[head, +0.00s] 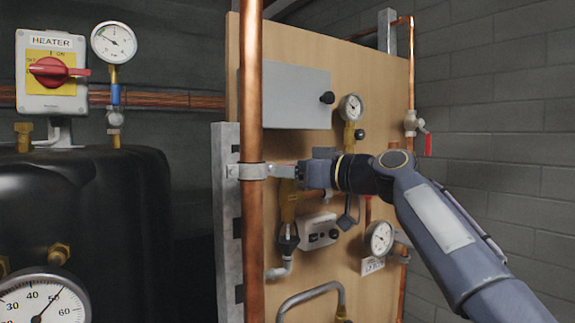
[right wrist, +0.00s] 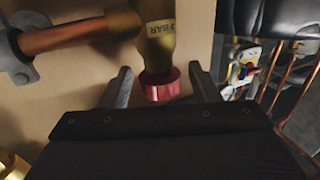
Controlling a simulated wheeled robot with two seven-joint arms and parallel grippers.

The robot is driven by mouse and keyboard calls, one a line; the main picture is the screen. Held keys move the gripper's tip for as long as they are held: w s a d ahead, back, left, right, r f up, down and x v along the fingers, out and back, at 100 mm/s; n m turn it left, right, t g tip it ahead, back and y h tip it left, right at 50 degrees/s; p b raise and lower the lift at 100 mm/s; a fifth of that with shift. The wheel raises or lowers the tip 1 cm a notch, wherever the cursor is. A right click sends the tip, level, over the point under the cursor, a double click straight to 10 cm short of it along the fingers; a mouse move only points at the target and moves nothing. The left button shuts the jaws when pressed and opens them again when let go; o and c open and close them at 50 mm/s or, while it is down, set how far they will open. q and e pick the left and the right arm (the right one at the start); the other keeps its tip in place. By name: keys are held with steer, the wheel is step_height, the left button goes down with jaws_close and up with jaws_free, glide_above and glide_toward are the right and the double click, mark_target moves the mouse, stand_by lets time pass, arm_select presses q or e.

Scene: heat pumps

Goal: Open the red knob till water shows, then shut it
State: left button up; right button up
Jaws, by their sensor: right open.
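A red knob (right wrist: 162,84) sits on the end of a brass valve (right wrist: 158,35) with a "BAR" label, in the right wrist view. My right gripper (right wrist: 161,88) is open, with one finger on each side of the knob and gaps between them. In the head view my right gripper (head: 288,172) is at the board, behind the thick copper pipe, and hides the knob. Brass fittings (head: 289,203) show below it, leading to a dark funnel-like part (head: 288,240); I cannot make out water there. My left gripper is not in view.
A vertical copper pipe (head: 250,120) stands close in front of my right gripper. The wooden board (head: 385,85) carries a grey box (head: 290,97), gauges (head: 380,237) and a white control unit (head: 318,231). A black tank (head: 100,200) and heater switch (head: 50,72) stand at left.

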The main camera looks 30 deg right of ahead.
steer(key=shift+w, duration=0.1)
steer(key=c, duration=1)
steer(key=shift+o, duration=0.2)
steer(key=shift+w+f+n+g+y, duration=0.1)
steer(key=shift+n+g+y, duration=0.25)
steer(key=shift+y, duration=0.25)
steer(key=shift+n+g+y, duration=0.25)
steer(key=shift+n+y, duration=0.2)
steer(key=shift+y, duration=0.05)
steer(key=o, duration=1)
steer(key=shift+c, duration=0.2)
steer(key=b+v, duration=0.2)
steer(key=v, duration=0.6)
